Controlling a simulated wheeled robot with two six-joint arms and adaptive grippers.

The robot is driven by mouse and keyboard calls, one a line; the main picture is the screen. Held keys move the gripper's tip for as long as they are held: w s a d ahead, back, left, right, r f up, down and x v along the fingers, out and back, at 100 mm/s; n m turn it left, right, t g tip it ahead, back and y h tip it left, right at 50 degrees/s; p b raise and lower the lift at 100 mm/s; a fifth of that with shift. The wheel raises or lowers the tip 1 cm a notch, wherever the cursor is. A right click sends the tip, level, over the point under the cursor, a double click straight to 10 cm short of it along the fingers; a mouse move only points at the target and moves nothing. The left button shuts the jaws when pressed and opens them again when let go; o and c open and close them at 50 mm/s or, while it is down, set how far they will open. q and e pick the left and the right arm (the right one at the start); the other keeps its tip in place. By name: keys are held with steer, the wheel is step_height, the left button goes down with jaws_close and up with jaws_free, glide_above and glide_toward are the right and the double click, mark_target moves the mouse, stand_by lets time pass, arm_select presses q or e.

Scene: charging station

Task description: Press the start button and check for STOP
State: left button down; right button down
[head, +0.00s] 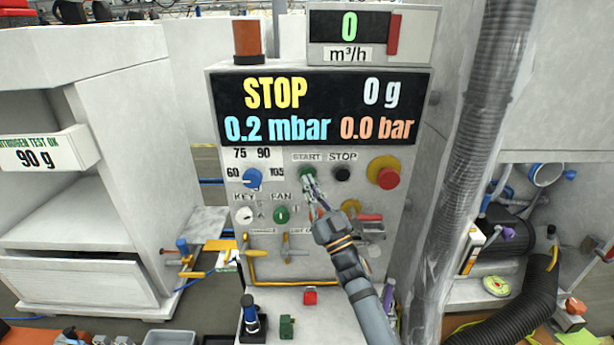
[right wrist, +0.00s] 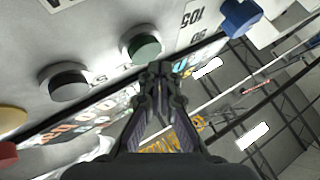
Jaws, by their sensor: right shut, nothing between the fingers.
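The control panel (head: 222,150) stands upright ahead of me. Its display (head: 320,109) reads STOP in yellow, with 0 g, 0.2 mbar and 0.0 bar. The green START button (head: 306,172) sits under its label; the black STOP button (head: 342,174) is to its right. My right gripper (head: 311,184) is shut and empty, its tips at the lower edge of the green button. In the right wrist view the tips (right wrist: 160,70) are close to the green button (right wrist: 144,45); I cannot tell whether they touch. My left gripper is not in view.
A red emergency knob (head: 387,178) on a yellow base is right of STOP. A blue selector knob (head: 252,177) is left of START, with a key switch (head: 244,215) and green FAN knob (head: 281,215) below. A thick grey hose (head: 490,110) runs down the right.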

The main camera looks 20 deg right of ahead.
steer(key=shift+w+d, duration=0.1)
steer(key=shift+w, duration=0.2)
steer(key=shift+w+d, duration=0.15)
steer(key=shift+w, duration=0.25)
stand_by(0.7)
steer(key=shift+s, duration=0.1)
steer(key=shift+s+a+p, duration=0.3)
steer(key=shift+s+p, duration=0.2)
steer(key=shift+s, duration=0.25)
